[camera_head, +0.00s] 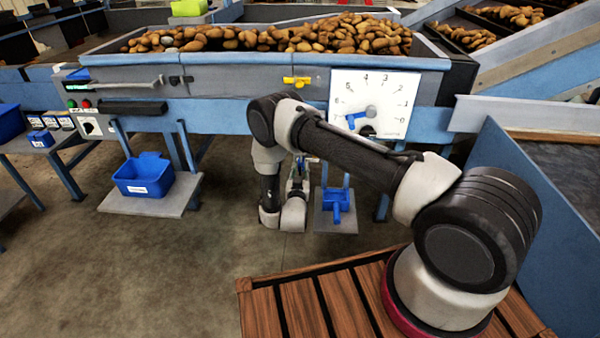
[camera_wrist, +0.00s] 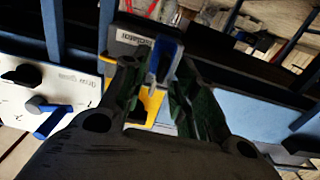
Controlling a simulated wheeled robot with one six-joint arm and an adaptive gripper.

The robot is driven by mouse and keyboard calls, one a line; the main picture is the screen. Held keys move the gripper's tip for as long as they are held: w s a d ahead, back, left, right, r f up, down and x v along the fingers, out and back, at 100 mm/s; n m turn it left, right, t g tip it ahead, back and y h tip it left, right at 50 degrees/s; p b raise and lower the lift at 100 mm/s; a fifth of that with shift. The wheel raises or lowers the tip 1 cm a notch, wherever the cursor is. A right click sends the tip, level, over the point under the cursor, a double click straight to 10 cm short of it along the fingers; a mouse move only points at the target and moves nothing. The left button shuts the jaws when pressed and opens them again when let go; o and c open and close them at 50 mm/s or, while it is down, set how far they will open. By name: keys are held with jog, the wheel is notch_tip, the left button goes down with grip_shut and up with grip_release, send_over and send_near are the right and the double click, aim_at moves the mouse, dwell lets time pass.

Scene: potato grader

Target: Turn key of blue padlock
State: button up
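My gripper (camera_head: 298,180) hangs below the hopper front in the head view, small and partly hidden by my arm. In the wrist view, the two dark fingers of my gripper (camera_wrist: 158,85) stand apart. A blue piece (camera_wrist: 166,58) shows between the fingertips, beside a grey block with a label (camera_wrist: 131,38). I cannot tell whether this is the blue padlock or its key, or whether the fingers touch it. A yellow part (camera_wrist: 150,103) shows behind the fingers.
A white dial (camera_head: 375,95) with a blue lever (camera_wrist: 53,122) is close by. A blue handled part (camera_head: 335,198) sits on a low grey plate. A blue bin (camera_head: 143,175) stands on a shelf at left. Potatoes (camera_head: 270,38) fill the hopper. Floor at left is clear.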

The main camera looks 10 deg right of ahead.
grip_shut()
jog(key=n, duration=0.7)
jog(key=shift+a+f+n, duration=0.15)
jog(key=shift+a+n, duration=0.15)
jog(key=shift+a, duration=0.05)
jog(key=shift+w+a+f+n, duration=0.1)
jog(key=shift+f+n, duration=0.05)
jog(key=shift+n, duration=1.6)
jog(key=shift+a+f+n, duration=0.1)
jog(key=shift+f+n, duration=0.05)
jog(key=shift+n, duration=1.55)
jog(key=shift+w+f+n, duration=0.1)
jog(key=shift+f+n, duration=0.05)
jog(key=shift+n, duration=1.6)
